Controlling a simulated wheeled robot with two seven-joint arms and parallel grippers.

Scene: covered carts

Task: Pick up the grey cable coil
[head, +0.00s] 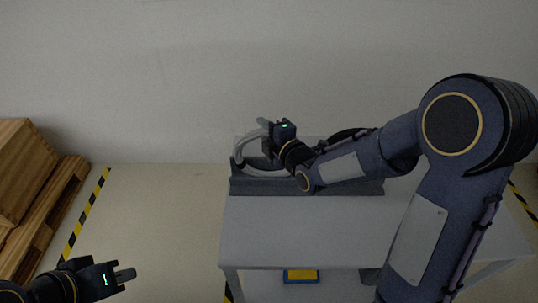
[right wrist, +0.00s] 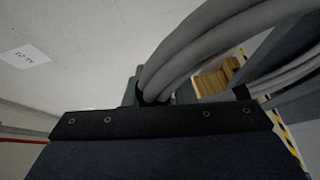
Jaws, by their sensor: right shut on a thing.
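The grey cable coil (head: 240,150) is at the left end of a dark grey tray (head: 310,188) on the cart, standing partly above the tray's front wall in the head view. My right gripper (head: 266,128) is shut on the coil at its upper part. In the right wrist view the coil's thick grey loops (right wrist: 205,42) pass close in front of the camera; the fingertips are hidden there. I cannot tell whether the coil touches the tray. My left gripper (head: 124,270) is at the lower left, away from the cart and empty; its finger gap is unclear.
The cart's light grey top (head: 290,230) is bare in front of the tray. A black curved thing (head: 345,134) shows behind my right arm. A yellow and blue object (head: 301,276) is below the top. Wooden crates (head: 25,165) stand at the left, beside striped floor tape (head: 88,205).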

